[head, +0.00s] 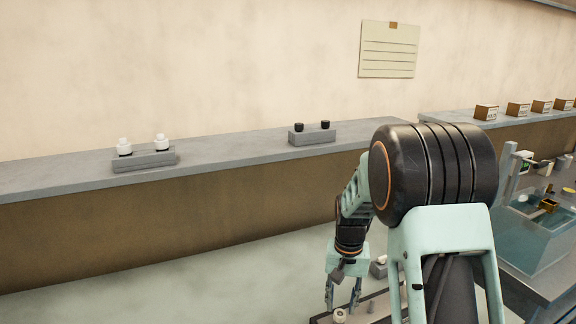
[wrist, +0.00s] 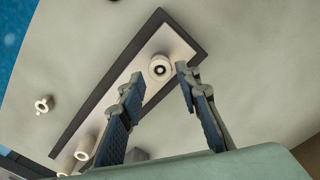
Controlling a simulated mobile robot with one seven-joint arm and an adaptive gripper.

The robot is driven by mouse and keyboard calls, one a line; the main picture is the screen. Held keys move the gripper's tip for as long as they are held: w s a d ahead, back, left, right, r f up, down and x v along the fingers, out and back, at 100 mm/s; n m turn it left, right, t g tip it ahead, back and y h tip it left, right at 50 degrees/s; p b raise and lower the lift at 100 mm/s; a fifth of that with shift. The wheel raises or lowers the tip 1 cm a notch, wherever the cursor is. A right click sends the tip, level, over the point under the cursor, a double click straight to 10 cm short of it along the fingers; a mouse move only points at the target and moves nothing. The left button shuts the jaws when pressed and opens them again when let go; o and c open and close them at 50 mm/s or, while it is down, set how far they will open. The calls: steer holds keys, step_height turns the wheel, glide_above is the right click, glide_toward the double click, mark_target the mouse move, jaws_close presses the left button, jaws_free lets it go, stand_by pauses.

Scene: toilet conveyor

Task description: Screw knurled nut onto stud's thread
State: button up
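My gripper (head: 342,292) hangs low at the bottom of the head view, fingers pointing down over a dark-edged tray (head: 376,308). In the wrist view my gripper (wrist: 158,78) has its two fingers well apart, with nothing between them. A round cream piece with a dark centre (wrist: 159,67) stands in the tray (wrist: 190,31), beyond and between the fingertips. A small pale ring-like piece (wrist: 44,104) lies outside the tray at left. I cannot tell for sure which piece is the knurled nut and which the stud; no thread is clear.
Cream cylinders (wrist: 88,146) sit at the tray's lower left end in the wrist view. A long grey shelf (head: 230,149) along the wall carries blocks with white and black pieces. A clear tank (head: 538,240) stands at right.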

mark_target(340, 314)
steer(key=n, duration=0.9)
stand_by(0.3)
steer(key=shift+f+b, duration=1.25)
steer(key=shift+f, duration=0.3)
steer(key=shift+c, duration=0.7)
steer(key=c, duration=0.7)
steer(key=m, duration=0.5)
